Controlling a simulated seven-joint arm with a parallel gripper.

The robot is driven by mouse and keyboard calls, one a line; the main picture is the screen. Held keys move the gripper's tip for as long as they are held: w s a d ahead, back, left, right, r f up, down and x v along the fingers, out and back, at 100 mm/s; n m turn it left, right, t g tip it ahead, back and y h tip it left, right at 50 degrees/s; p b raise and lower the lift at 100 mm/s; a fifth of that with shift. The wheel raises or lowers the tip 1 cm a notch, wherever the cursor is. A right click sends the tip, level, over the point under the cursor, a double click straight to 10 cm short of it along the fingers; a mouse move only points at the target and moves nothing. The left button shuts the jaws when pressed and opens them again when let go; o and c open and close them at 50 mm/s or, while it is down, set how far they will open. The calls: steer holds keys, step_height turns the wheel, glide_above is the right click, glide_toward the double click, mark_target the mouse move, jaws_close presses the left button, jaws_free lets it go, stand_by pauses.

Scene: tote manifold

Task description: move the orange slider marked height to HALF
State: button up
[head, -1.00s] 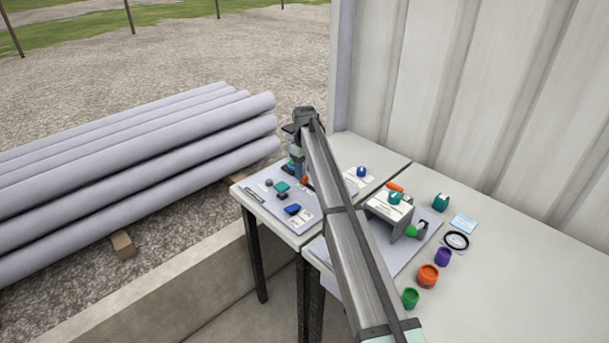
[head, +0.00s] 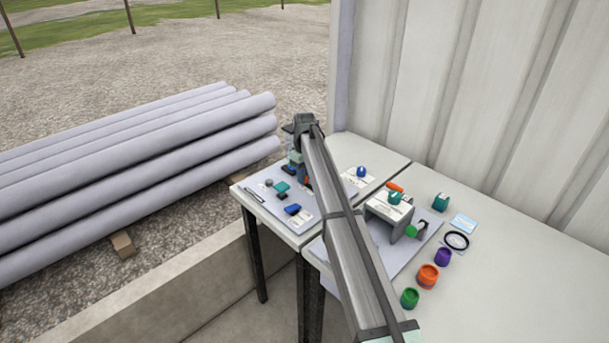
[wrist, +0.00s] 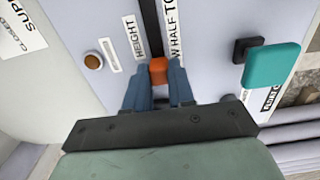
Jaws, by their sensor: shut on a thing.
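The orange slider (wrist: 158,70) sits in a dark slot (wrist: 152,25) in the wrist view. A label reading HEIGHT (wrist: 133,36) is left of the slot, and a scale label with HALF (wrist: 175,45) is right of it. My gripper (wrist: 158,80) is shut on the orange slider, one blue-grey finger on each side. The fingers and palm hide the near part of the slot and some of the scale.
A teal knob (wrist: 271,66) stands close right of the slider, and a brown round button (wrist: 93,61) is to its left. A blue handle (head: 292,209) is at the panel's front. Several coloured caps and a black ring (head: 456,240) lie on the right table.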

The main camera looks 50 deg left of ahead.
jaws_close()
steer(key=d, duration=0.3)
steer(key=shift+d, duration=0.3)
steer(key=shift+a, duration=0.1)
steer(key=o, duration=0.7)
jaws_free()
